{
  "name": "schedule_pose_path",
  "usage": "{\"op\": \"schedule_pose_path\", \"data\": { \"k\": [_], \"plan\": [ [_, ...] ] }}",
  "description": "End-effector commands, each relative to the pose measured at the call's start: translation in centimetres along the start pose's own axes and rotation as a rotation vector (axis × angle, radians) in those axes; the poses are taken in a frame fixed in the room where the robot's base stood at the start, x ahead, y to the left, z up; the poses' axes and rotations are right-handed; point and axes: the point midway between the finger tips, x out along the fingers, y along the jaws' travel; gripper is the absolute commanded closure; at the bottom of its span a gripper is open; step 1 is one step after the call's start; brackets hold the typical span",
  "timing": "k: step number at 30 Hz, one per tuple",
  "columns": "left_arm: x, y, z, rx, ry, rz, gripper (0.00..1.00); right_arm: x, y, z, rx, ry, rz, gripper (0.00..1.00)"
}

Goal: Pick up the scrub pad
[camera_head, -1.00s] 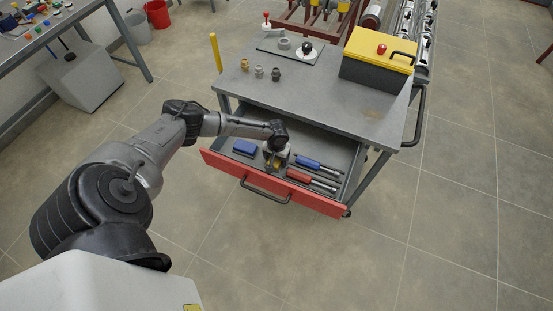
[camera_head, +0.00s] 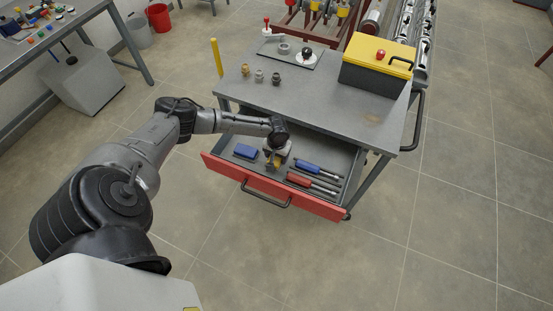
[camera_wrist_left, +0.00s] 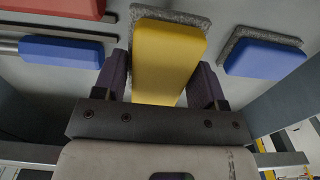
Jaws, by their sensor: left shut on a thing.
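A yellow block with a grey, rough pad under it, a scrub pad by its look, sits between the fingers of my left gripper (camera_wrist_left: 163,85) in the left wrist view; its yellow top (camera_wrist_left: 168,60) is clear there. My left gripper (camera_head: 274,165) is shut on its sides, inside the open drawer (camera_head: 270,187) in the head view. The gripper partly hides the pad there, and I cannot tell whether it touches the drawer floor. A blue block (camera_head: 245,151) on a similar grey pad lies to its left; it also shows in the wrist view (camera_wrist_left: 265,58). My right gripper is not in view.
A blue-handled tool (camera_head: 308,167) and a red-handled tool (camera_head: 300,180) lie to the right in the drawer. The cart top (camera_head: 330,110) overhangs behind it, with a yellow-lidded toolbox (camera_head: 375,68) and several small fittings. Floor in front is clear.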

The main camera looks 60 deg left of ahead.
Motion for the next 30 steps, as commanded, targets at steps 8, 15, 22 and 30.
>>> {"op": "schedule_pose_path", "data": {
  "k": [8, 15, 22, 30],
  "plan": [
    [-3.5, 6.0, 2.0, 0.006, -0.002, 0.007, 0.63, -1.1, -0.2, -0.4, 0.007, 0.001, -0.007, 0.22],
    [-5.5, 9.3, 3.1, 0.005, -0.002, 0.005, 0.63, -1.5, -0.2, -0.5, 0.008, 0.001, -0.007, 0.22],
    [-6.4, 10.8, 3.6, 0.003, -0.002, 0.004, 0.63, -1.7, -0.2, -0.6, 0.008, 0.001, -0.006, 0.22],
    [-7.7, 12.4, 3.5, 0.022, 0.002, 0.006, 0.63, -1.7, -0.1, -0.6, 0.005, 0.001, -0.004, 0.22]
  ]
}}
